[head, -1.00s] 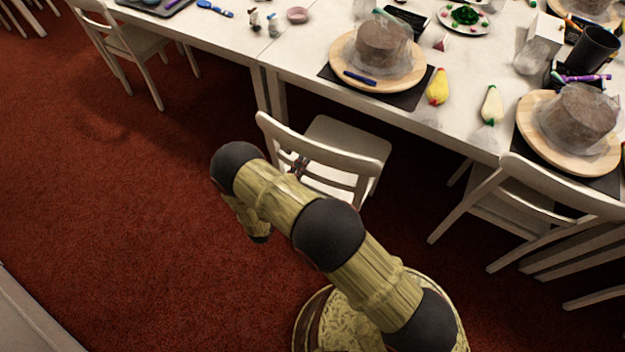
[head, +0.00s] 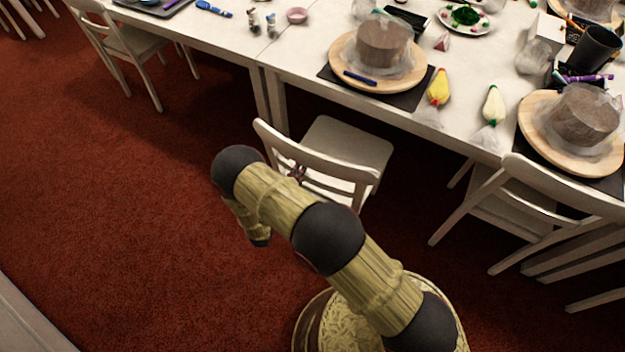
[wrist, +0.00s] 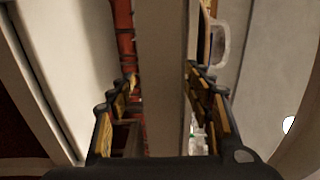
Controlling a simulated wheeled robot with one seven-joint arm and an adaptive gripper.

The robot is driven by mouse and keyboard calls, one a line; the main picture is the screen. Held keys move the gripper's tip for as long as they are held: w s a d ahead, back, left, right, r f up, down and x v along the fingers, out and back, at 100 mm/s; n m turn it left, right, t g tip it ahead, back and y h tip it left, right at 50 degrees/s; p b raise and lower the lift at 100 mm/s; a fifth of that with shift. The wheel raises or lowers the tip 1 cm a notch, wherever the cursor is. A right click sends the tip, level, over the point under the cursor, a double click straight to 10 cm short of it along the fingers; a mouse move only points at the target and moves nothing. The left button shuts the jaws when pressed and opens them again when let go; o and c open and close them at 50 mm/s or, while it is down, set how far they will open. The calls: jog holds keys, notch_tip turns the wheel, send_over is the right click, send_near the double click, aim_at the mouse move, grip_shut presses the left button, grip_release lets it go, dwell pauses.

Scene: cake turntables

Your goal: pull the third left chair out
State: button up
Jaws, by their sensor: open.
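A white wooden chair (head: 348,147) stands in the middle of the head view, its seat partly at the table edge and its back towards me. My arm reaches over to its backrest. My gripper (head: 297,172) shows only as a small dark shape at the backrest, mostly hidden behind my arm. In the wrist view, my gripper (wrist: 160,105) is open, with one finger on each side of a pale upright bar (wrist: 160,70), which looks like part of the chair back. I cannot tell whether the fingers touch it.
The long white table (head: 300,50) holds cakes on round boards, piping bags and tools. Another white chair (head: 530,205) stands close on the right, and one (head: 130,45) at the upper left. Red carpet (head: 130,220) lies open on the left.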

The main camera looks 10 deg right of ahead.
jog(key=shift+a, duration=0.1)
dwell(0.3)
jog(key=v, duration=1.2)
